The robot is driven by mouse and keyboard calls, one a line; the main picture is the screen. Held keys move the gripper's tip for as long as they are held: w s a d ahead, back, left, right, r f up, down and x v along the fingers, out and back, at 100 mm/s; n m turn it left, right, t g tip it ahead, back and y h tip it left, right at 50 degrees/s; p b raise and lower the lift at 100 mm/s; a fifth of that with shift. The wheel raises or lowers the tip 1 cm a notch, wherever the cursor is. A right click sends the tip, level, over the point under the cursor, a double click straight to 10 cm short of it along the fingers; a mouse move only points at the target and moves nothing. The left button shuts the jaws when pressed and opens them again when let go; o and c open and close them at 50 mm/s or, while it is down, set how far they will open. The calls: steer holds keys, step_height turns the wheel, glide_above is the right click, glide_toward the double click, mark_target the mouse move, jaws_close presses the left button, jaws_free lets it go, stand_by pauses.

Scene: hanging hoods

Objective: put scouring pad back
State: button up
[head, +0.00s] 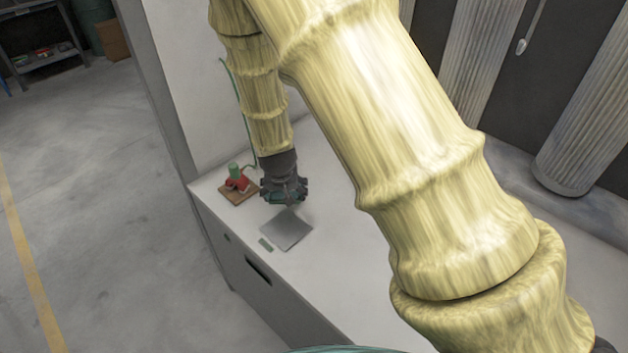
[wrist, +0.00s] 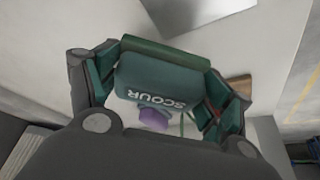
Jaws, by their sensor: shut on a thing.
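The scouring pad (wrist: 160,82) is a dark teal block with a green edge and the white word SCOUR, upside down in the wrist view. My gripper (wrist: 158,92) is shut on it, with one finger at each side. In the head view my gripper (head: 284,198) hangs over the white counter, just behind a flat grey square plate (head: 286,229); the pad there is mostly hidden by the fingers. A small grey-green strip (head: 265,244) lies at the plate's front left. A purple piece (wrist: 153,119) shows beyond the pad; I cannot tell what it is.
A red object with a green top (head: 237,180) stands on a wooden board (head: 238,195) left of my gripper. The white counter (head: 330,270) is clear to the right of the plate. A pale wall rises behind. Ribbed grey columns (head: 590,130) stand at the right.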

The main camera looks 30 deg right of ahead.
steer(key=p, duration=0.4)
glide_above(314, 184)
steer(key=s, duration=0.1)
steer(key=shift+a+f, duration=0.2)
steer(key=shift+f, duration=0.45)
steer(key=shift+f+p, duration=0.7)
steer(key=shift+f, duration=1.05)
steer(key=shift+f, duration=0.15)
steer(key=o, duration=1)
steer(key=shift+o, duration=0.2)
steer(key=b+v, duration=0.3)
steer(key=v, duration=0.9)
steer(key=shift+w, duration=0.1)
